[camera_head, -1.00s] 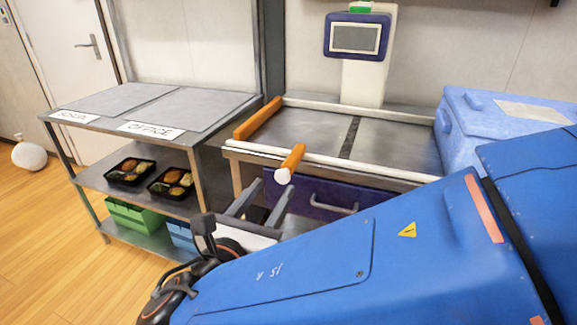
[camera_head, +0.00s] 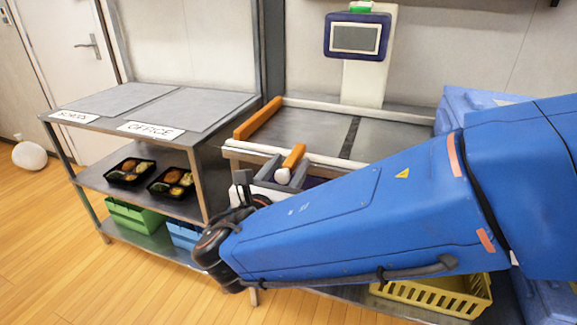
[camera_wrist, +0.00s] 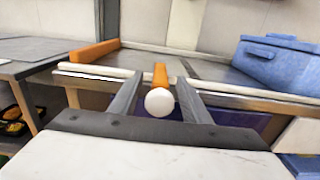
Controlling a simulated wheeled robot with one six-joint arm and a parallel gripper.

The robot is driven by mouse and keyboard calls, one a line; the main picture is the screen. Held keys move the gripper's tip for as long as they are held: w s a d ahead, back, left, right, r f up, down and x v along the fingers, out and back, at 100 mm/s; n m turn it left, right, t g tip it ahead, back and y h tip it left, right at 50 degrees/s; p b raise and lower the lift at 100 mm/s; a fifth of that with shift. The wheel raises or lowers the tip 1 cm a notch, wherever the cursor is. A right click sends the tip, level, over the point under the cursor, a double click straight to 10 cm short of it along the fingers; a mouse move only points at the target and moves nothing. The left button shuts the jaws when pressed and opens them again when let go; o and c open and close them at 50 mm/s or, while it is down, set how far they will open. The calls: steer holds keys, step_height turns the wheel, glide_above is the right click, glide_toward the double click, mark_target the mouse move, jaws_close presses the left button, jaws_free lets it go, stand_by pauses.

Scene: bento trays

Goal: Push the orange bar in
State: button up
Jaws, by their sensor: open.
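The orange bar (camera_head: 294,156) sticks out from the front edge of the metal bench (camera_head: 310,128), with a white round knob (camera_head: 282,176) on its near end. In the wrist view the bar (camera_wrist: 160,75) points away from me and its knob (camera_wrist: 159,102) faces me. My gripper (camera_wrist: 158,92) is open, with one grey finger on each side of the knob and gaps between. In the head view my gripper (camera_head: 284,170) is at the bench front, level with the knob. Whether the palm touches the knob cannot be told.
A second orange piece (camera_head: 258,118) lies along the bench's left end. White rails (camera_head: 330,160) edge the bench. A blue cooler box (camera_head: 470,106) stands at the right. A shelf (camera_head: 90,104) with labels and food trays stands left. A yellow basket (camera_head: 430,297) sits below my arm.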

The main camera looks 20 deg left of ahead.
mark_target(300, 145)
jaws_close()
steer(key=shift+w+d+r, duration=0.1)
steer(key=shift+w+d, duration=0.05)
steer(key=shift+w, duration=1.95)
steer(key=shift+w+d, duration=0.15)
steer(key=shift+w, duration=1.9)
jaws_free()
steer(key=s, duration=0.5)
steer(key=s+a, duration=0.1)
steer(key=s, duration=1.1)
steer(key=shift+s+a, duration=0.1)
steer(key=shift+a, duration=0.05)
